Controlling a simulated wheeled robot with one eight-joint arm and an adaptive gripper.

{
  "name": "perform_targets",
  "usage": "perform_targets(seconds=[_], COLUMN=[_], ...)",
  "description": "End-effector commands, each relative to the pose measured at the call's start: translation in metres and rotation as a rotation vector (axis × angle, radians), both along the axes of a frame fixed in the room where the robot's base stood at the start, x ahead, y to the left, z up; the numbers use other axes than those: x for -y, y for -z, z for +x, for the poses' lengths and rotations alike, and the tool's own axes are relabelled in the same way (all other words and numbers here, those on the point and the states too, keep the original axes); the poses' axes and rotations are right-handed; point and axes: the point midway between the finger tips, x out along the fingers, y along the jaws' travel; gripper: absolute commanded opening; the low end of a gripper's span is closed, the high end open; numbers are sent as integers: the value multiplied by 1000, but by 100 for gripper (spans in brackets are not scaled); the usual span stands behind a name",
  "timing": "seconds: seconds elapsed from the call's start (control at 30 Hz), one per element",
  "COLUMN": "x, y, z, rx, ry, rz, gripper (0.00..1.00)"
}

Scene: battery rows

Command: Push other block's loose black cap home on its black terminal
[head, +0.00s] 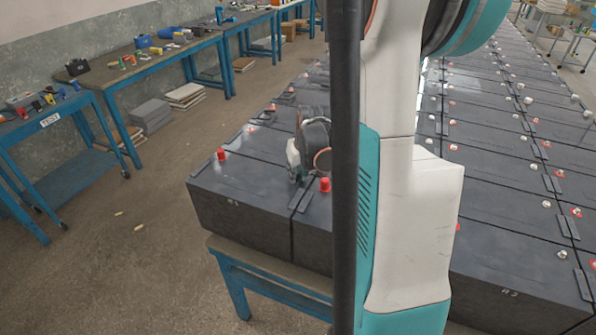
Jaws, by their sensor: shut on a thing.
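My gripper (297,178) shows in the head view just left of the dark upright bar, low over the front battery blocks. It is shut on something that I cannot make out. The front left block (240,222) has a red cap (221,154) standing at its left end. No black cap or black terminal can be made out; the gripper and my arm cover that part of the blocks.
The blocks rest on a blue stand (240,278). Rows of dark battery blocks (490,130) with terminals and flat links extend to the back right. A TEST table (50,119) and blue workbenches (150,62) line the left wall. Open floor lies between.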

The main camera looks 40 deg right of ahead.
Motion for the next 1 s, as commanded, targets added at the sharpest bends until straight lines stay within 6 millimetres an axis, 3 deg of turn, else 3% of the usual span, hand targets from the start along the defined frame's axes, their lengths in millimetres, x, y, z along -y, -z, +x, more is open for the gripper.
perform_targets(seconds=[0.47, 0.5, 0.57, 0.8, 0.93, 1.0], x=[0, 0, 0, 0, 0, 0], y=[3, 3, 2, 2, 2, 2], z=[0, 0, 0, 0, 0, 0], rx=[0, 0, 0, 0, 0, 0], ry=[0, 0, 0, 0, 0, 0], rz=[0, 0, 0, 0, 0, 0], gripper=[11, 30, 44, 45, 65, 65])
